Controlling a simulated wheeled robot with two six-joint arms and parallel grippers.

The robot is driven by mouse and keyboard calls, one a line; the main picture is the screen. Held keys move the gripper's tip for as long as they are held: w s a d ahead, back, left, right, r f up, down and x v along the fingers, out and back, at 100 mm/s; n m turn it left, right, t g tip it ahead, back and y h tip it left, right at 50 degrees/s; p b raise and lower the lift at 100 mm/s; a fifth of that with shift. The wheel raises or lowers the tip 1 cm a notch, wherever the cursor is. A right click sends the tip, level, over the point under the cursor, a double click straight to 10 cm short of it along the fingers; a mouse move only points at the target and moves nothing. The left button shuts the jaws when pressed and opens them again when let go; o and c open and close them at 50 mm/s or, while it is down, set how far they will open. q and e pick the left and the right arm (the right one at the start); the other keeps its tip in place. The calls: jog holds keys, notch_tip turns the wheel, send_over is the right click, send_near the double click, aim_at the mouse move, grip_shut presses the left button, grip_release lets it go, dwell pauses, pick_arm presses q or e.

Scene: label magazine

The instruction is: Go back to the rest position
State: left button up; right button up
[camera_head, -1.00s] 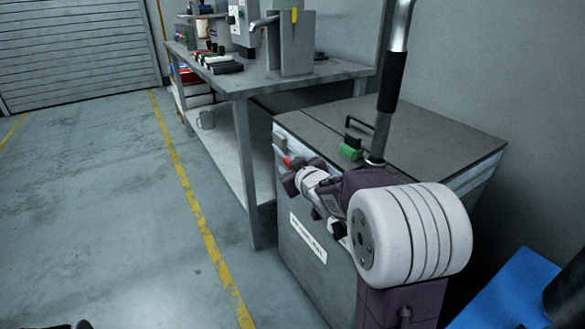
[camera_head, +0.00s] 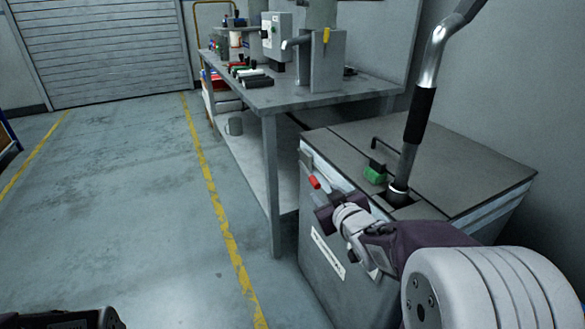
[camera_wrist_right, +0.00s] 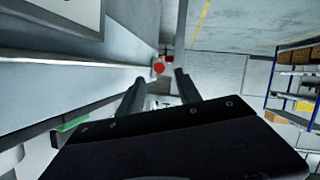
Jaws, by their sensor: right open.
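My right gripper (camera_head: 326,208) is in front of the grey cabinet, near its upper front edge. In the right wrist view, its two dark fingers (camera_wrist_right: 161,84) stand apart with nothing held between them. A red knob (camera_head: 313,182) on the cabinet front is just behind the gripper in the head view. The knob also shows beyond the fingertips in the right wrist view (camera_wrist_right: 158,67), and the gripper looks apart from it. My left gripper cannot be made out; only a dark part shows at the bottom left of the head view.
The grey cabinet (camera_head: 460,180) has a green block (camera_head: 374,175) and a thick pipe (camera_head: 421,110) on top. A workbench (camera_head: 290,97) with devices stands behind it. Open floor (camera_head: 120,200) lies to the left. Shelving (camera_wrist_right: 292,85) shows at right in the wrist view.

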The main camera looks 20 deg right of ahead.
jog(key=a+n+g+y+p, duration=0.1)
jog(key=a+g+y+p, duration=0.1)
jog(key=a+p, duration=0.55)
jog(key=s+a+f+m+g, duration=0.2)
jog(key=s+f+g, duration=0.4)
jog(key=s, duration=0.3)
jog(key=s+a+f+m+g, duration=0.1)
jog(key=s+a+f+g, duration=0.1)
jog(key=s+f+g, duration=0.6)
notch_tip(320, 180, up, 39)
jog(key=s+t+p, duration=0.1)
jog(key=t+p, duration=0.2)
jog(key=p, duration=3.4)
jog(key=shift+p, duration=0.3)
